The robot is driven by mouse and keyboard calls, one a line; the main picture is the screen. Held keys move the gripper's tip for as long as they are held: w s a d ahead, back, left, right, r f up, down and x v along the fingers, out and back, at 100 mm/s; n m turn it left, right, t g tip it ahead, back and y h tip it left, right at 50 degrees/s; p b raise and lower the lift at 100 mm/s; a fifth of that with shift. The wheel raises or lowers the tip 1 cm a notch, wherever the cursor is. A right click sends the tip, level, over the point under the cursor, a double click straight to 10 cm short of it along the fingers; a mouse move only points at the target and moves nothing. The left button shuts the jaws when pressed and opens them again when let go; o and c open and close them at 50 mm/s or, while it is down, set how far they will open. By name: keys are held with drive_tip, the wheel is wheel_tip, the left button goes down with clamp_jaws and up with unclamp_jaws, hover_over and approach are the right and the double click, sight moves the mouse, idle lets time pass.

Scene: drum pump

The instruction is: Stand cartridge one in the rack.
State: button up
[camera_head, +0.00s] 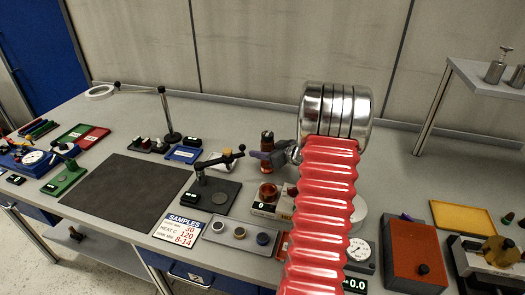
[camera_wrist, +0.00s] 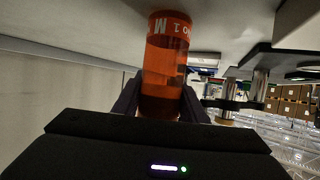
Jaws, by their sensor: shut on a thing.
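My gripper (camera_head: 270,156) is shut on an amber, see-through cartridge (camera_head: 267,139) and holds it above the bench near its middle. In the wrist view the same cartridge (camera_wrist: 165,75) is clasped between the dark fingers (camera_wrist: 160,108). Its orange band carries white lettering with a "1". My red ribbed arm covers part of the bench to the right of the gripper. A second amber-red cylinder (camera_head: 268,192) stands on a pale block with a black "0" display, below the held cartridge in the picture. I cannot tell for certain which item is the rack.
A dial gauge (camera_head: 358,250) and a red-brown box (camera_head: 413,255) are at right. The dark mat (camera_head: 130,190) is mostly clear.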

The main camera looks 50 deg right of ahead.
drive_tip(key=o, duration=1.1)
drive_tip(key=shift+s+r, duration=0.3)
drive_tip(key=shift+s, duration=0.2)
drive_tip(key=v, duration=0.6)
drive_tip(key=shift+s, duration=0.25)
